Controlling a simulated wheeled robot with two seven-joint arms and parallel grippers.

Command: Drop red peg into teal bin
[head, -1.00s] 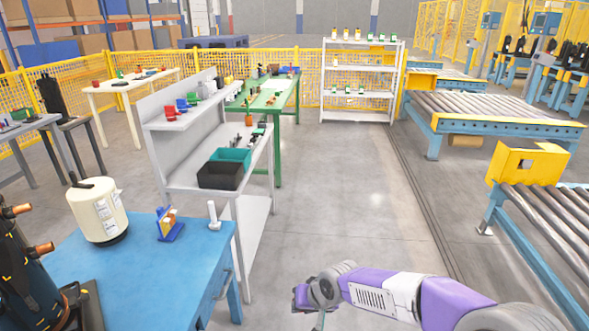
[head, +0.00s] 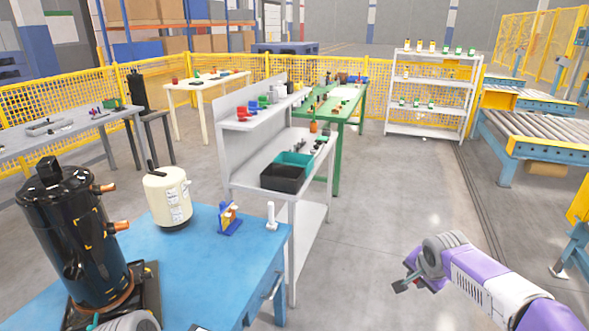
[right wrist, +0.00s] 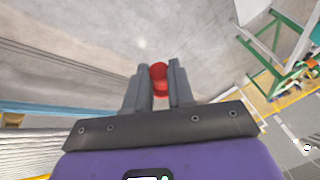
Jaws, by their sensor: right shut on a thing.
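My right gripper (head: 404,285) is at the lower right of the head view, over open floor and well to the right of the workbench. In the right wrist view its fingers (right wrist: 158,88) are shut on the red peg (right wrist: 159,74), whose rounded red end shows between the tips. In the head view the peg cannot be made out. The teal bin (head: 296,157) sits on the grey bench, directly behind a black bin (head: 283,177), apart from the gripper. My left gripper's fingers are not seen.
The grey bench (head: 315,143) has an upper shelf with coloured cups. A blue table (head: 215,285) in front holds a cream tank (head: 166,200), a black compressor (head: 72,235) and a white upright part (head: 271,215). Floor (head: 400,200) between bench and conveyors (head: 545,135) is clear.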

